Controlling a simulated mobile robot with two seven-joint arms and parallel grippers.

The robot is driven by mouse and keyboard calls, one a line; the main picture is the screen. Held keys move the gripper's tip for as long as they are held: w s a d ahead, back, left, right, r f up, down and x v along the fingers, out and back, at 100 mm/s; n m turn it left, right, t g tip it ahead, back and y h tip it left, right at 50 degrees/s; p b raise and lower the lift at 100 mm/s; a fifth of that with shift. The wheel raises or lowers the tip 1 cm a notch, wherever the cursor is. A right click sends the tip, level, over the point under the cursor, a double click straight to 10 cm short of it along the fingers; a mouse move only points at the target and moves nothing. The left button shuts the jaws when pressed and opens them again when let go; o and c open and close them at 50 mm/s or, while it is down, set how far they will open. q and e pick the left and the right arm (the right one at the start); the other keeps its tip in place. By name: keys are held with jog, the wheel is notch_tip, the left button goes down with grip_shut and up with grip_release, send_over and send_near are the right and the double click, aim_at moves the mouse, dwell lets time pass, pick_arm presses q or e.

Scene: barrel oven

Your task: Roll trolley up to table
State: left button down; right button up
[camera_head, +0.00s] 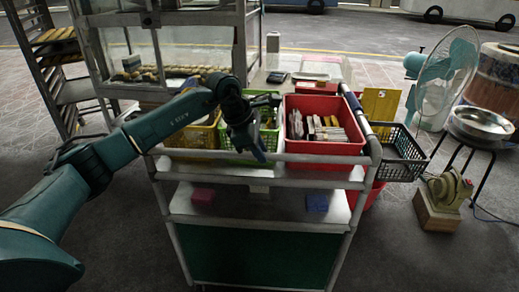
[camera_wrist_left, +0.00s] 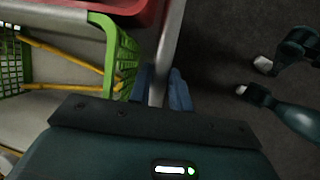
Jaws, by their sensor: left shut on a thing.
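The trolley (camera_head: 340,215) stands in front of me, with grey metal rails, a middle shelf and a dark green lower panel. Its top holds a yellow basket (camera_head: 196,136), a green basket (camera_head: 268,140) and a red crate (camera_head: 322,146) with packets. My left gripper (camera_head: 256,150) is at the trolley's near top rail, in front of the green basket. The left wrist view shows its blue fingers shut on the grey rail (camera_wrist_left: 166,60). A light table top (camera_head: 343,72) with small items shows behind the trolley, partly hidden by it. My right gripper is not in view.
A glass cabinet (camera_head: 195,47) stands behind left, beside a tray rack (camera_head: 62,60). A black basket (camera_head: 401,160) is at the trolley's right. A fan (camera_head: 448,75), a stool with metal bowls (camera_head: 480,123) and a small machine (camera_head: 446,190) stand farther right.

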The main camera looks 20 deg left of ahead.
pick_arm(q)
jog(key=c, duration=1.5)
grip_release()
jog(key=shift+w+a+r, duration=0.15)
jog(key=shift+w+r, duration=0.05)
jog(key=shift+w, duration=0.1)
jog(key=shift+c, duration=0.2)
jog(key=shift+o, duration=1.2)
jog(key=shift+f, duration=0.1)
jog(key=shift+s, duration=0.1)
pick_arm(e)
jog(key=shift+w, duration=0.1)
pick_arm(q)
jog(key=shift+s+r, duration=0.1)
jog(key=shift+r, duration=0.2)
jog(key=v, duration=1.2)
jog(key=shift+r+p, duration=0.2)
jog(key=shift+p, duration=0.25)
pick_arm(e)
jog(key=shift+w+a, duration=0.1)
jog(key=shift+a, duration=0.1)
pick_arm(q)
jog(key=shift+s+a, duration=0.1)
